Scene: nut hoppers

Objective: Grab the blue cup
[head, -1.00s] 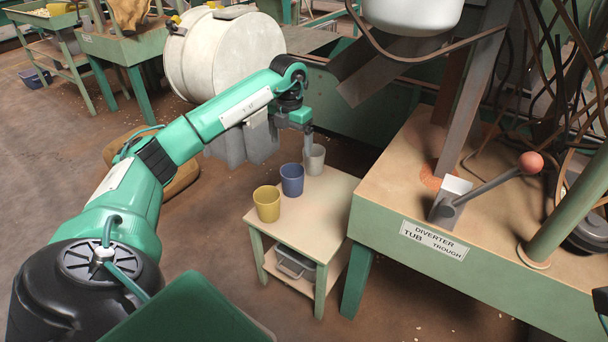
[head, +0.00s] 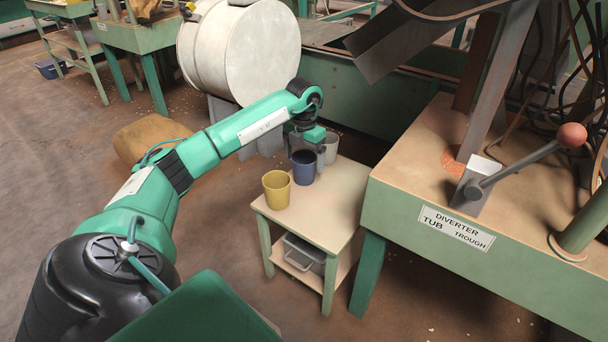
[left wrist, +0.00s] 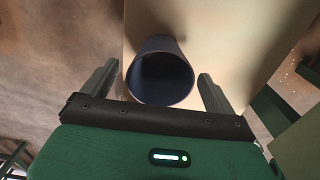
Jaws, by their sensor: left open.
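The blue cup (head: 303,172) stands upright on a small side table, between a yellow cup (head: 276,190) and a grey-white cup (head: 331,148). My left gripper (head: 307,150) is just above the blue cup in the head view, pointing down. In the left wrist view the blue cup (left wrist: 160,75) shows its open mouth between the two spread fingers of my left gripper (left wrist: 158,88). There is a gap on each side, and the fingers do not appear to touch it. My right gripper is not in view.
The small table (head: 318,215) has a grey bin (head: 303,254) on its lower shelf. A larger bench with a diverter lever (head: 530,160) stands close to its right. A white drum (head: 240,55) is behind my left arm. Open floor lies in front.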

